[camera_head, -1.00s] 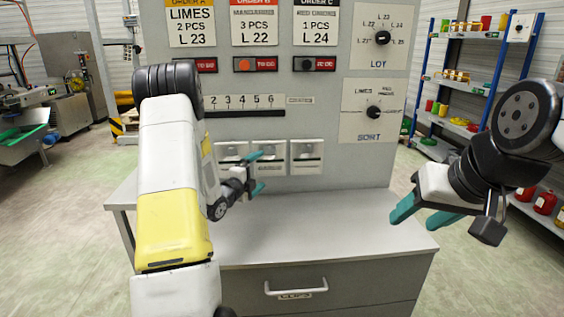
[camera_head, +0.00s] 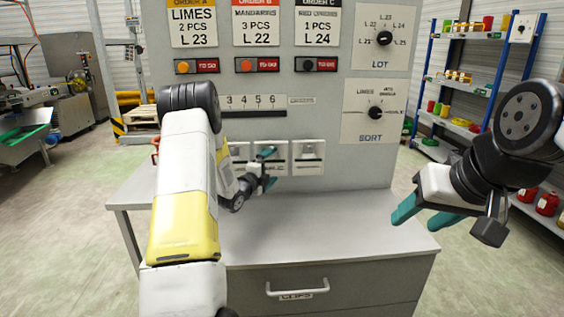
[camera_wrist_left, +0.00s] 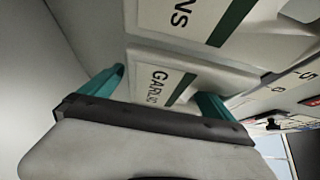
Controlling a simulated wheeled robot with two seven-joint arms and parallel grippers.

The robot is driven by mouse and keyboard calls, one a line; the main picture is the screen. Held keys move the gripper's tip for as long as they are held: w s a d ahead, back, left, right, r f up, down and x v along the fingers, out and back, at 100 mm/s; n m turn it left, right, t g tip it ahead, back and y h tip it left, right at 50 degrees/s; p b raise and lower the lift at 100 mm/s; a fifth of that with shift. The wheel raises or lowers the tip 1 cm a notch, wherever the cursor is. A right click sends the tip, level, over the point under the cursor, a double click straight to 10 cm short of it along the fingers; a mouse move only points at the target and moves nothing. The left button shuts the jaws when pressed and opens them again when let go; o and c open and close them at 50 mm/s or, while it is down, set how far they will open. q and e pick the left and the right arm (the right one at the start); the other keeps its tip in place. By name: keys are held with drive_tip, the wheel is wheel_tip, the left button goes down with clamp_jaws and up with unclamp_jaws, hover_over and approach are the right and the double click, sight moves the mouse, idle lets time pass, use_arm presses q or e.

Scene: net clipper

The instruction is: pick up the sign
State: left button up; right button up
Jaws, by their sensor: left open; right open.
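Small white sign plates sit in holders low on the grey panel; the middle one (camera_head: 271,147) and the right one (camera_head: 308,154) show in the head view, and my left arm partly covers the left one. My left gripper (camera_head: 268,168) is open in front of the middle plate. In the left wrist view, a white sign reading "GARLIC" with a green stripe (camera_wrist_left: 158,88) lies between the open teal fingers of this gripper (camera_wrist_left: 160,85), with no clear grip on it. My right gripper (camera_head: 416,219) is open and empty at the right.
The grey worktop (camera_head: 320,225) below the panel is clear, with a drawer handle (camera_head: 297,288) at its front. Order cards, buttons, a numbered strip and two rotary dials (camera_head: 384,38) are on the panel. A blue shelf rack (camera_head: 421,90) stands behind at the right.

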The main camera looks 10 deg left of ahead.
use_arm(q)
drive_tip(key=c, duration=1.4)
drive_tip(key=shift+r, duration=0.1)
drive_tip(key=shift+r, duration=0.6)
drive_tip(key=s+d, duration=0.2)
drive_tip(key=s, duration=0.5)
drive_tip(key=r, duration=1.3)
drive_tip(key=shift+s+d+r, duration=0.1)
drive_tip(key=shift+s+r, duration=0.25)
